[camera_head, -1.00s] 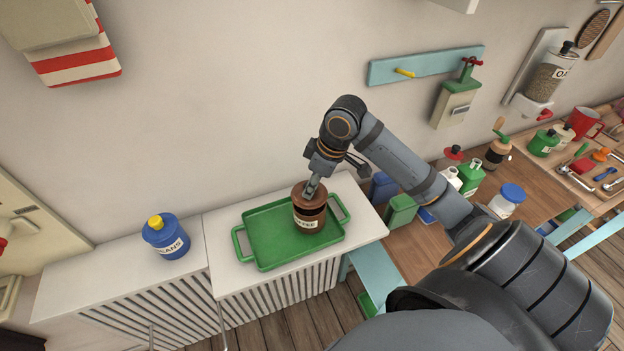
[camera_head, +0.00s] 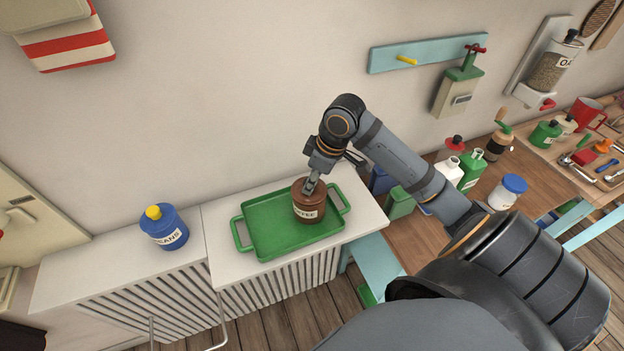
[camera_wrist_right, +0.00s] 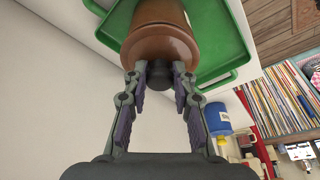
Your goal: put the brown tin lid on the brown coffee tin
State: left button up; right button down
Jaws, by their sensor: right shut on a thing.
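The brown coffee tin (camera_head: 309,212) stands upright on the green tray (camera_head: 262,243), towards its right end, its label partly showing. The brown lid (camera_head: 321,190) lies level on top of the tin, with no gap visible between them. My right gripper (camera_head: 311,187) comes from above and is shut on the lid's knob. In the right wrist view, the gripper (camera_wrist_right: 161,76) has its fingers on either side of the dark knob, with the brown lid (camera_wrist_right: 160,46) and the tin (camera_wrist_right: 160,14) beyond. My left gripper is out of view.
The tray lies on a white cabinet top (camera_head: 220,276). A blue beans tin (camera_head: 168,232) with a yellow knob stands to the left. Green and blue containers, bottles and a blue-lidded jar (camera_head: 508,192) stand to the right, near my arm. The tray's left part is clear.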

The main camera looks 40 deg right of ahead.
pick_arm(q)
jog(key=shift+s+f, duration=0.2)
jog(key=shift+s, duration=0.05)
pick_arm(e)
jog(key=shift+f, duration=0.45)
jog(key=c, duration=1)
grip_release()
jog(key=v, duration=0.5)
jog(key=shift+s+d+r, duration=0.1)
jog(key=shift+d+r, duration=0.1)
jog(key=shift+r, duration=0.15)
jog(key=shift+v, duration=0.85)
jog(key=shift+a, duration=0.15)
